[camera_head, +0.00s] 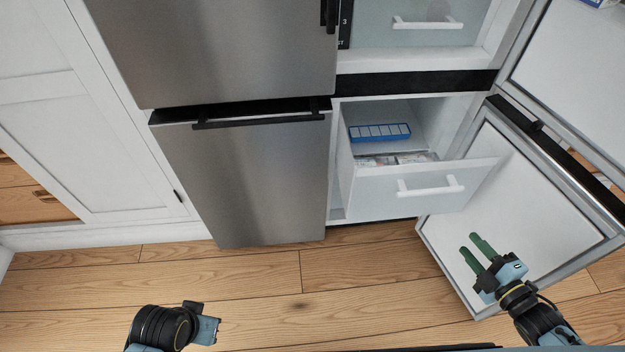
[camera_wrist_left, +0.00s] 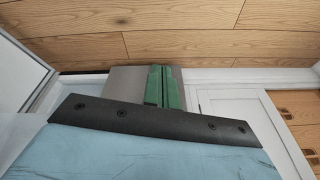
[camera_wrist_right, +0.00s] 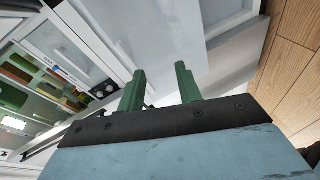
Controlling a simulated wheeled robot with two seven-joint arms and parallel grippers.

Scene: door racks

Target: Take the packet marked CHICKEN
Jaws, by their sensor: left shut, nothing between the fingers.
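An open white drawer (camera_head: 425,188) in the lower right compartment holds flat, pale packets (camera_head: 410,158) with small reddish marks. Only their tops show behind the drawer front, and their lettering is too small to read, so I cannot tell which is marked CHICKEN. My right gripper (camera_head: 469,244) is open and empty, in front of the drawer and to its right, before the open lower door. Its green fingers stand apart in the right wrist view (camera_wrist_right: 159,72). My left gripper (camera_wrist_left: 161,70) is shut and empty, low at the left, away from the drawer.
The open lower door (camera_head: 480,190) stands on the right. A closed drawer (camera_head: 415,38) is above. A closed steel door (camera_head: 255,180) stands left. The wooden floor in front is clear.

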